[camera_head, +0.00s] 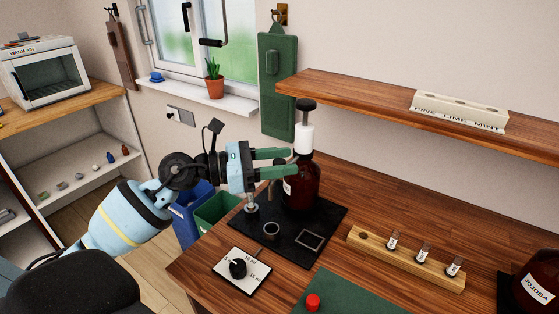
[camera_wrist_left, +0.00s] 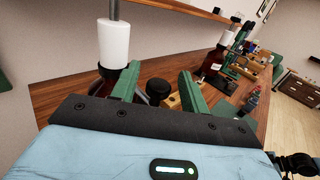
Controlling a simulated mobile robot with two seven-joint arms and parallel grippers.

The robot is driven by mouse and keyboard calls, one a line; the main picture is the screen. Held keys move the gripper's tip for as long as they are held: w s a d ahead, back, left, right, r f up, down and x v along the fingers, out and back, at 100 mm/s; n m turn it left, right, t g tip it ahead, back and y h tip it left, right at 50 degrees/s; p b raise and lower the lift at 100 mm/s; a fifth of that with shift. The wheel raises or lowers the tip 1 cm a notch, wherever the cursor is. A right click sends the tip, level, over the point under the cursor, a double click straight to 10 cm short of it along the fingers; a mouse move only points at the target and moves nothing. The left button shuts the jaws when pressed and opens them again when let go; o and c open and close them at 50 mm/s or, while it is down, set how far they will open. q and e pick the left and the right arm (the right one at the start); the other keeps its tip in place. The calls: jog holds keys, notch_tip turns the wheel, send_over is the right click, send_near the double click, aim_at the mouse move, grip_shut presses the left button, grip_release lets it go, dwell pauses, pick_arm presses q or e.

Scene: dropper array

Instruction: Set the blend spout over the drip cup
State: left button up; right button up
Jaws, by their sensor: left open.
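A brown pump bottle (camera_head: 300,190) with a white collar (camera_head: 304,140) and black top (camera_head: 306,105) stands on a black mat (camera_head: 325,215). Its label faces the front. A curved tan spout (camera_head: 270,184) shows at its left side, partly hidden by my gripper. A small metallic cup-like piece (camera_head: 251,207) sits on the mat's left, below my gripper. My left gripper (camera_head: 288,162) is open, its green fingers pointing at the bottle's neck. In the left wrist view the white collar (camera_wrist_left: 113,45) is beside the left finger, and a black knob (camera_wrist_left: 158,90) shows between the fingers.
The mat also has a ring (camera_head: 271,229) and a square outline (camera_head: 309,240). A dial plate (camera_head: 255,280) lies in front. A wooden rack with vials (camera_head: 375,255) and a Jojoba bottle (camera_head: 535,285) are right. A shelf (camera_head: 370,100) overhangs the back.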

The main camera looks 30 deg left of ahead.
jog(key=shift+w, duration=0.15)
pick_arm(q)
jog(key=shift+a, duration=0.1)
jog(key=shift+s+a+f, duration=0.1)
jog(key=shift+s+a, duration=0.1)
jog(key=b+v, duration=0.2)
jog(key=v, duration=0.5)
pick_arm(e)
jog(key=shift+s+f+g, duration=0.15)
jog(key=shift+s+f, duration=0.25)
jog(key=shift+f, duration=0.3)
jog(key=shift+s+f+g, duration=0.15)
jog(key=shift+s+f, duration=0.25)
jog(key=shift+f, duration=0.3)
jog(key=shift+a, duration=0.1)
